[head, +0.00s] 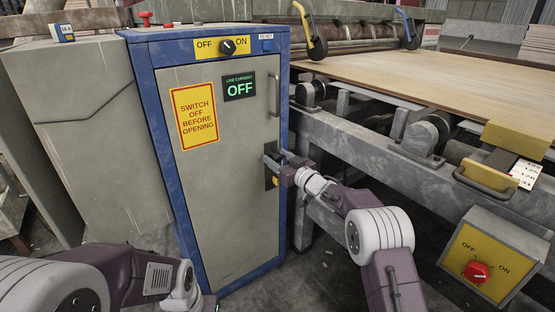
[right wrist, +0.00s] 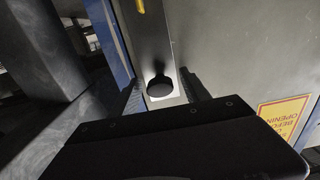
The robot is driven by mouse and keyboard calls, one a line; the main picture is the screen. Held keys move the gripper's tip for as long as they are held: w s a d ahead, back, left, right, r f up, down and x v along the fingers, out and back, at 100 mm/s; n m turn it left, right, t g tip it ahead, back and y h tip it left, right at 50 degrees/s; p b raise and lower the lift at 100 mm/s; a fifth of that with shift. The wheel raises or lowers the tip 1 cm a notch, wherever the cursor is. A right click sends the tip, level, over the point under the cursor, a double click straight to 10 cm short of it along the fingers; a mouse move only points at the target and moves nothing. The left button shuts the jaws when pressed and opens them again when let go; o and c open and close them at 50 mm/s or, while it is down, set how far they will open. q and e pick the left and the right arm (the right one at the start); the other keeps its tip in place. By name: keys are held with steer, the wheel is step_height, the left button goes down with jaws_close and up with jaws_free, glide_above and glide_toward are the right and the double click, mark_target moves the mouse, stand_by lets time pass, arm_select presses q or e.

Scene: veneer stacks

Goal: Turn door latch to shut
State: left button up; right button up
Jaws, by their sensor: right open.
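The grey cabinet door (head: 215,235) sits flush in its blue frame. Its latch (head: 271,181), a dark plate with a yellow mark, is at the door's right edge, partly hidden by my right gripper (head: 274,158). In the right wrist view, a pale metal latch part (right wrist: 150,45) with a round black knob (right wrist: 160,88) lies between the two dark fingers of my right gripper (right wrist: 163,85). The fingers are open, with gaps on both sides of the knob. I cannot tell the latch's exact angle. My left arm shows at lower left, but its gripper is out of view.
The door has a vertical handle (head: 274,95) and a red-and-yellow warning sign (head: 197,117). The cabinet's display (head: 239,87) reads OFF. A conveyor frame (head: 370,145) stands close on the right, with a yellow switch box (head: 478,262) in front. The floor before the cabinet is mostly clear.

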jaws_close()
